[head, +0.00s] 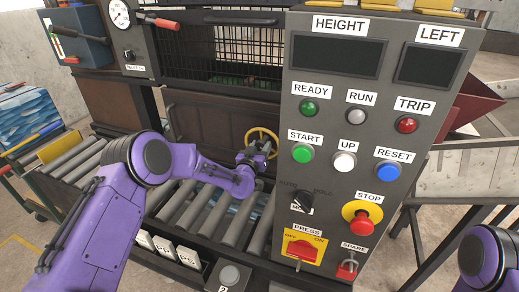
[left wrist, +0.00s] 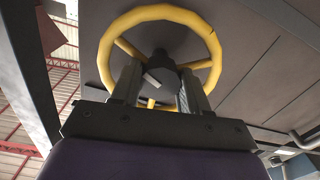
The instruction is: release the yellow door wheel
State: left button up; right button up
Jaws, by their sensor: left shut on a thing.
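The yellow door wheel (head: 264,133) is mounted on a dark brown door panel (head: 212,122), left of the control panel in the head view. In the left wrist view the yellow wheel (left wrist: 213,43) shows as a ring with spokes and a dark hub (left wrist: 161,67). My left gripper (head: 258,148) is at the wheel. In the left wrist view its two fingers (left wrist: 160,90) stand either side of the hub area, shut on the wheel. The exact contact is partly hidden by the fingers. My right gripper is out of view; only part of my right arm shows at the lower right.
A grey control panel (head: 329,120) with buttons, switches and a red stop knob (head: 361,222) stands close right of the wheel. A roller conveyor (head: 203,212) runs below the door. Blue stacked sheets (head: 27,117) lie at the far left. A black mesh guard (head: 238,52) is above.

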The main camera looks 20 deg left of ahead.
pick_arm(q)
jog(key=n+b, duration=0.1)
jog(key=n, duration=0.1)
jog(key=n+b, duration=0.3)
jog(key=n, duration=0.1)
jog(key=shift+d+f+b, duration=0.1)
jog(key=shift+f+b, duration=0.15)
jog(key=shift+b, duration=0.05)
jog(key=n+b, duration=0.4)
jog(key=n, duration=0.1)
jog(key=shift+n, duration=0.3)
jog(key=n+b, duration=0.5)
jog(key=n, duration=0.1)
jog(key=n+b, duration=0.3)
jog(key=shift+r+n+b, duration=0.15)
jog(key=shift+n+b, duration=0.55)
jog(key=shift+n, duration=0.4)
jog(key=o, duration=1)
jog(key=shift+r, duration=0.1)
jog(key=shift+o, duration=0.2)
